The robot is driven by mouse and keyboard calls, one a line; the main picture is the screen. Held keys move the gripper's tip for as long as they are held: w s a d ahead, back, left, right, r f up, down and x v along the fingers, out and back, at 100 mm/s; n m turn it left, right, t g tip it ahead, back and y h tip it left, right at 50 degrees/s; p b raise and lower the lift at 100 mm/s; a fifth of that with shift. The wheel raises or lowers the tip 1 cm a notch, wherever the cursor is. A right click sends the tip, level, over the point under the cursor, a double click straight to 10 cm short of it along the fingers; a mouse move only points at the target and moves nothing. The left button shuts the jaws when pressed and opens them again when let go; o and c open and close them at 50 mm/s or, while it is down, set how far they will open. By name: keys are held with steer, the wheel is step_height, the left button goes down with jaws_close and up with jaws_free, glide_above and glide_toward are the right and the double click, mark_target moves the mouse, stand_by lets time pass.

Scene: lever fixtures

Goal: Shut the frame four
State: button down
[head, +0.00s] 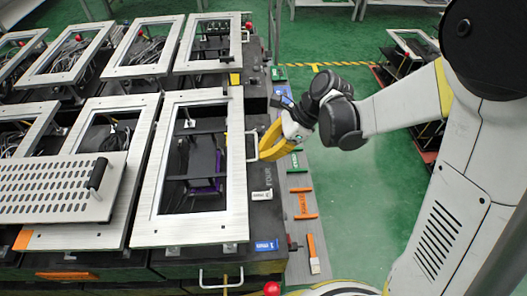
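Frame four is a brushed-metal rectangular frame (238,188) on the near right black box, with the word "FOUR" on the box side beside it. It appears raised a little above the box top, and its opening shows dark bars and a purple part inside. Its thin handle (253,146) is on the right edge. My gripper (268,146), with yellow fingers, is just right of this handle, very close to it. I cannot tell whether the fingers touch the handle or how far apart they are.
Similar frames stand behind and to the left, including one (210,43) directly behind. A perforated panel (60,187) with a black handle lies left. Orange and green tools (303,203) lie on a grey strip right of the box.

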steer(key=f+b, duration=0.1)
steer(key=d+f+b, duration=0.1)
steer(key=f, duration=0.1)
steer(key=shift+w+f+b, duration=0.1)
steer(key=shift+f+b, duration=0.15)
steer(key=shift+b, duration=0.05)
steer(key=p+v, duration=0.5)
steer(key=v, duration=0.5)
steer(key=s+d+r+n+t+h, duration=0.6)
steer(key=s+d+r+n, duration=0.3)
steer(key=n, duration=0.7)
steer(key=s+d+t, duration=0.1)
steer(key=s, duration=0.1)
steer(key=shift+s+d+r+h, duration=0.2)
steer(key=shift+s+h, duration=0.1)
steer(key=shift+s, duration=0.05)
steer(key=c, duration=2.1)
jaws_free()
steer(key=shift+s+d+n, duration=0.2)
steer(key=shift+n, duration=0.2)
steer(key=o, duration=0.5)
steer(key=shift+d+r+n+t, duration=0.15)
steer(key=shift+n+t, duration=0.15)
